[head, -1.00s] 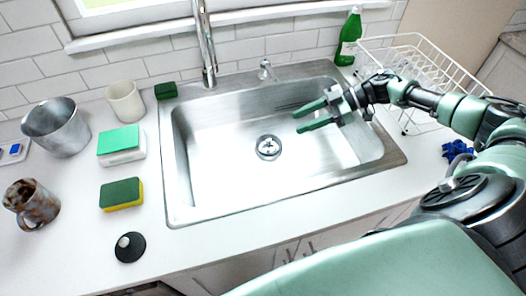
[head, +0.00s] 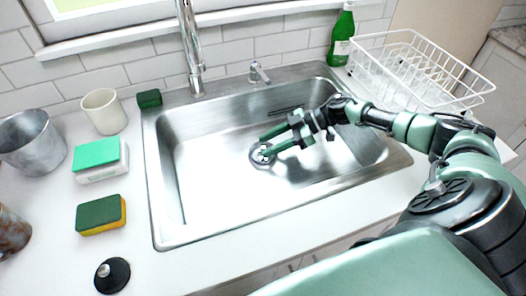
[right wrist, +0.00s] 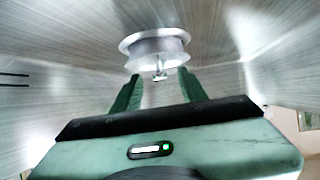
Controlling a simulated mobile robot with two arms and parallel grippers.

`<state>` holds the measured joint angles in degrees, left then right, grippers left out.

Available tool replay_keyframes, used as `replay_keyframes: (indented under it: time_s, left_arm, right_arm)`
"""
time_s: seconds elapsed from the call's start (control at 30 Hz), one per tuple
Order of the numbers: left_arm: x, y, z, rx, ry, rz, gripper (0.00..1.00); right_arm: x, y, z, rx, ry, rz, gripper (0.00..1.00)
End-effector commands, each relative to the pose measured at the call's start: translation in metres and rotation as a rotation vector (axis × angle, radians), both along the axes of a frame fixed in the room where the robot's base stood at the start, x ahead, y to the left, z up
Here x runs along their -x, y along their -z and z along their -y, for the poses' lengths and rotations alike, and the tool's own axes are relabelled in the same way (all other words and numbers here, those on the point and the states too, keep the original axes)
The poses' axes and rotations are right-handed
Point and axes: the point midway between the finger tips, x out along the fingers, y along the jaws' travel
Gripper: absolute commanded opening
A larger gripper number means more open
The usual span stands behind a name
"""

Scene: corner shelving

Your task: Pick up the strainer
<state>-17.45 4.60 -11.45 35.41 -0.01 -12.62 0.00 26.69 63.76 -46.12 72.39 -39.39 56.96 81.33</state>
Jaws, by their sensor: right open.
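The strainer (head: 257,161) is a round metal piece in the drain at the bottom of the steel sink (head: 205,205). In the right wrist view the strainer (right wrist: 155,46) shows its round rim and a small knob. My right gripper (head: 264,146) reaches down into the sink with its green fingers at the strainer, partly covering it in the head view. In the right wrist view my right gripper (right wrist: 160,78) is open, with the knob between its fingertips and a gap on each side. My left gripper is not in view.
The sink walls surround my right gripper, and the faucet (head: 190,45) stands behind. A green bottle (head: 342,35) and a white dish rack (head: 415,65) stand at the back right. A sponge (head: 101,214), a black stopper (head: 112,276) and a cup (head: 104,112) are on the left counter.

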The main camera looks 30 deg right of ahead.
Motion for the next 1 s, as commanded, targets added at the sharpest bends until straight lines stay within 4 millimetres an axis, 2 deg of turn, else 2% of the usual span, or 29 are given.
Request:
replay_keyframes:
  time_s: [0.3, 0.33, 0.47, 0.83, 1.0]
  left_arm:
    - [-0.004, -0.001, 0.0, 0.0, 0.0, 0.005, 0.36]
    - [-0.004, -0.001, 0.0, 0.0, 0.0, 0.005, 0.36]
    - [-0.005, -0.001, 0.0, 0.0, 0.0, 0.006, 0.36]
    - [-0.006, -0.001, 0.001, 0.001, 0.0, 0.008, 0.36]
    - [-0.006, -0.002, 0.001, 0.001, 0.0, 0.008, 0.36]
  right_arm:
    - [-0.003, 0.004, -0.006, 0.0, 0.0, 0.001, 0.42]
    - [-0.003, 0.004, -0.006, 0.0, 0.0, 0.001, 0.37]
    - [-0.003, 0.004, -0.006, 0.0, 0.0, 0.001, 0.01]
    - [-0.003, 0.002, -0.006, 0.0, 0.0, 0.001, 0.0]
    - [-0.003, -0.009, -0.006, 0.001, -0.001, 0.004, 0.0]
